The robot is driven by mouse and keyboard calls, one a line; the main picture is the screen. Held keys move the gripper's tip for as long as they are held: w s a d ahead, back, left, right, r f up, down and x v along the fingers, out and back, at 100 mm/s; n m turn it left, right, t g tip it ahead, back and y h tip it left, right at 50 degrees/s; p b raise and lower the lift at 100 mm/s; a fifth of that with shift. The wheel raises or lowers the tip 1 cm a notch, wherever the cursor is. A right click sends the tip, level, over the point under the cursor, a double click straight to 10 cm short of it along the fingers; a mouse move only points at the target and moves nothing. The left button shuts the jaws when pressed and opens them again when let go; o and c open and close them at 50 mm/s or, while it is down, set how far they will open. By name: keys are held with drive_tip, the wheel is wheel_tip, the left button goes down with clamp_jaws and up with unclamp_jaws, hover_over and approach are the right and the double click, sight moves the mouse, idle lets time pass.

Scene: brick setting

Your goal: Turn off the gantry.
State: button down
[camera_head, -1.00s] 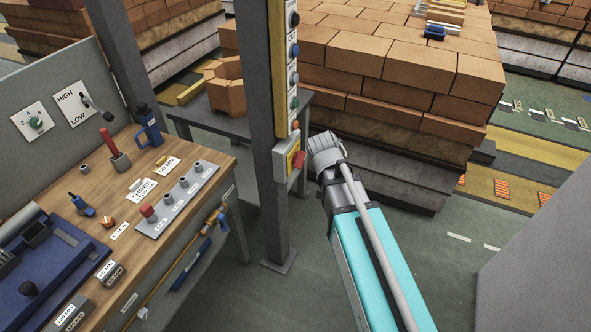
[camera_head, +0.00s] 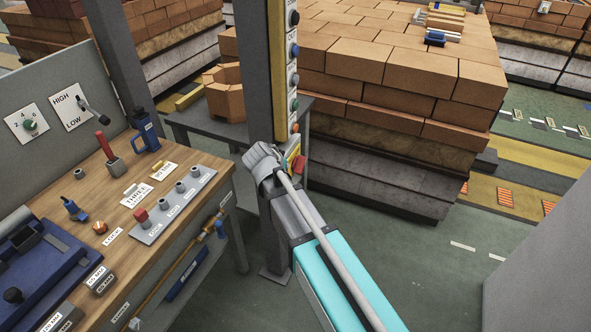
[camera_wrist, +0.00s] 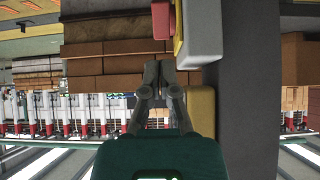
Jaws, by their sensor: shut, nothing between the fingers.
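A tall grey post (camera_head: 254,70) carries a yellow control strip (camera_head: 279,75) with several round buttons, among them a blue one (camera_head: 294,51) and a green one (camera_head: 294,104). Below it is a small switch box with a red lever (camera_head: 299,164). My gripper (camera_head: 262,158) is in front of the post and hides most of that box. In the wrist view my gripper (camera_wrist: 161,80) is shut and empty. The red lever (camera_wrist: 163,18), a yellow plate (camera_wrist: 179,28) and the pale box (camera_wrist: 202,35) lie above and right of the fingertips there. I cannot tell whether anything touches.
A wooden bench (camera_head: 150,190) at left holds a HIGH/LOW lever panel (camera_head: 72,109), a dial (camera_head: 29,126) and a row of knobs (camera_head: 173,205). Brick stacks (camera_head: 400,80) stand behind the post. Green floor (camera_head: 420,255) is open at right.

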sight(298, 169)
drive_tip(key=shift+f, duration=0.1)
drive_tip(key=b+x, duration=0.8)
drive_tip(key=x, duration=0.3)
drive_tip(key=shift+w+f, duration=0.15)
drive_tip(key=shift+f, duration=0.05)
drive_tip(key=shift+b+x, duration=1)
drive_tip(key=shift+x, duration=0.2)
drive_tip(key=shift+w+d+r, duration=0.1)
